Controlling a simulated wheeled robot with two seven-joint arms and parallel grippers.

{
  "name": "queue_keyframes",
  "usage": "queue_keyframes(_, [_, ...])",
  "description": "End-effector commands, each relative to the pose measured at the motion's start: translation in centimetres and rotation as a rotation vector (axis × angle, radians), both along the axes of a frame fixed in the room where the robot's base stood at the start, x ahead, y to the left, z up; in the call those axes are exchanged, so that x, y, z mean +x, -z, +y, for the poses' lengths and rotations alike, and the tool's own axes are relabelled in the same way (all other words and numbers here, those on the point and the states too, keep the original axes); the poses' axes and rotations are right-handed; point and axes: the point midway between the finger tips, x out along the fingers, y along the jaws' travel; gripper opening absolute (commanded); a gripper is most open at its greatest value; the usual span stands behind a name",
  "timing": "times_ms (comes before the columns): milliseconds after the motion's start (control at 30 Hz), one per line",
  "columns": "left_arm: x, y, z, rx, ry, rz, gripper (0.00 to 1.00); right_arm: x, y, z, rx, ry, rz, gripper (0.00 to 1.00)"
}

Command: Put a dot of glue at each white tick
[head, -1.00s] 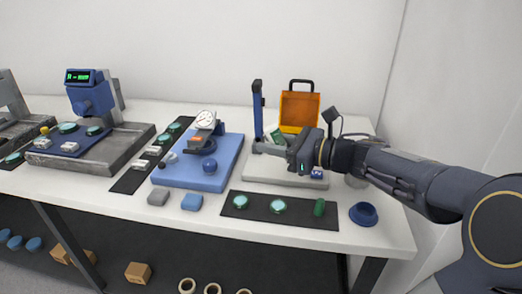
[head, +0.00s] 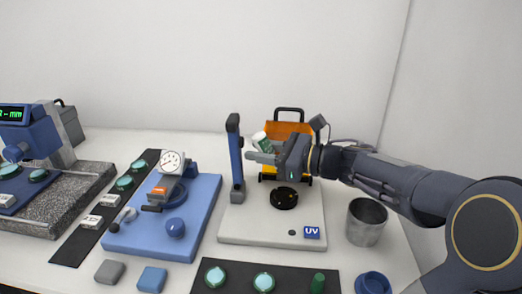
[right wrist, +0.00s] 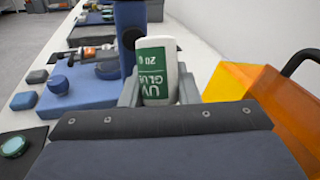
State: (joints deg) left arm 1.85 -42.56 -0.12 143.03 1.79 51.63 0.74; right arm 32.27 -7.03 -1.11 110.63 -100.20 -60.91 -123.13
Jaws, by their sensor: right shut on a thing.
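My right gripper (head: 262,157) is shut on a glue bottle (head: 262,142), white with a green label. The right wrist view shows the bottle (right wrist: 156,72) between the fingers, its label reading UV GLUE. The gripper holds it in the air above the back of a pale base plate (head: 232,232), right of the blue post (head: 235,160). A black round holder (head: 284,199) sits on the plate, below and to the right of the bottle. White ticks cannot be made out at this size. My left gripper is not in view.
An orange case (head: 285,128) stands behind the gripper. A metal cup (head: 366,222) stands right of the plate, and a blue gauge stand (head: 195,215) to its left. A dark mat (head: 240,278) with teal discs and a green piece lies in front.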

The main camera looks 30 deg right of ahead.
Motion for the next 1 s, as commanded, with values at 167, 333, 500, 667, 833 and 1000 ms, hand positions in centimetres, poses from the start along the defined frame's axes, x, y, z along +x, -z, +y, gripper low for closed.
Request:
queue_keyframes(167, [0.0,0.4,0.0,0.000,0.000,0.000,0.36,0.0,1.0,0.0,0.003,0.000,0.002,0.03])
queue_keyframes(333, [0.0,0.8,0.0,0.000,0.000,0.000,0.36,0.0,2.4,0.0,0.002,-0.002,0.003,0.03])
queue_keyframes(500, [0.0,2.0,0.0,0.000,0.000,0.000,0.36,0.0,4.1,0.0,0.001,-0.001,-0.001,0.03])
queue_keyframes(667, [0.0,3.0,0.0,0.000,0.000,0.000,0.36,0.0,4.6,0.0,-0.001,-0.001,0.000,0.03])
queue_keyframes(833, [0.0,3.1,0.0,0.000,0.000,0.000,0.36,0.0,4.6,0.0,-0.001,0.000,-0.001,0.03])
queue_keyframes(1000, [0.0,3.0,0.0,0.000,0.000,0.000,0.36,0.0,4.5,0.0,0.000,0.000,0.000,0.03])
